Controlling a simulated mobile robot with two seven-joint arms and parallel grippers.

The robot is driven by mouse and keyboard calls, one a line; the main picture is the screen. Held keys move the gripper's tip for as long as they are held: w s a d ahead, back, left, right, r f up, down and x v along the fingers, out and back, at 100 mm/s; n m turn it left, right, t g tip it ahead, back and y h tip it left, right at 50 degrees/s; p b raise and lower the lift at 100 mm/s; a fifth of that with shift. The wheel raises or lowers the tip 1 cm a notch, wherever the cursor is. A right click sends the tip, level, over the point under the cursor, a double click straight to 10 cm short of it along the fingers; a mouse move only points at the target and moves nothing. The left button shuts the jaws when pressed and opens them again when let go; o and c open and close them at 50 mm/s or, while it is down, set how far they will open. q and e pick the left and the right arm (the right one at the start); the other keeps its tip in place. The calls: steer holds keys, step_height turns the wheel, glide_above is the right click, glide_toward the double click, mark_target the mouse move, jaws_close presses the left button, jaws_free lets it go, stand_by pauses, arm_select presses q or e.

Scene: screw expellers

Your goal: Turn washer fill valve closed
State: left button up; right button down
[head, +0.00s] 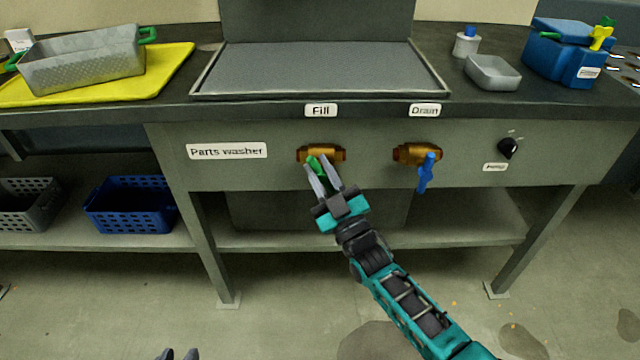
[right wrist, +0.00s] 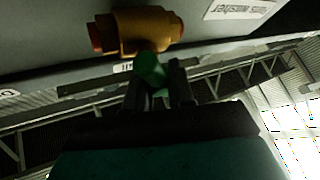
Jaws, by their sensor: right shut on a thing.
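The fill valve (head: 321,154) is a brass body with a green handle (head: 314,163) on the parts washer's front panel, under the "Fill" label. In the right wrist view the brass body (right wrist: 140,30) is above the green handle (right wrist: 150,70). My right gripper (head: 320,170) is shut on the green handle, with a finger on each side; its fingers also show in the right wrist view (right wrist: 158,85). The fingers partly hide the handle, so its exact angle is hard to tell. My left gripper (head: 178,354) shows only its fingertips at the bottom edge, apart and empty.
The drain valve (head: 418,153) with a blue handle (head: 426,173) hanging down is to the right. A black knob (head: 508,148) sits farther right. The washer's grey lid (head: 320,69) and a lower shelf (head: 470,232) are nearby.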

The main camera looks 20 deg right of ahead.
steer(key=m+t+h+b, duration=0.1)
steer(key=m, duration=0.1)
steer(key=shift+d+f+m+h, duration=0.1)
steer(key=shift+f+m+h, duration=0.05)
steer(key=shift+m+h, duration=0.25)
steer(key=m+t+h+b, duration=0.1)
steer(key=m+h, duration=0.1)
steer(key=m, duration=0.1)
steer(key=shift+b, duration=0.35)
arm_select(q)
steer(key=shift+w+d+f+h+b, duration=0.15)
steer(key=shift+d+f+h+b, duration=0.2)
steer(key=shift+d+f, duration=0.45)
arm_select(e)
steer(key=shift+d+r+m+t+h, duration=0.1)
steer(key=shift+m+t+h, duration=0.05)
steer(key=shift+m+h, duration=0.45)
steer(key=shift+r+m+t+h, duration=0.1)
steer(key=shift+m+t+h, duration=0.05)
steer(key=shift+m+h, duration=0.4)
arm_select(q)
steer(key=shift+w+r, duration=0.15)
steer(key=shift+r, duration=0.05)
arm_select(e)
steer(key=shift+m, duration=0.35)
arm_select(q)
steer(key=shift+a, duration=0.1)
arm_select(e)
steer(key=shift+r, duration=0.1)
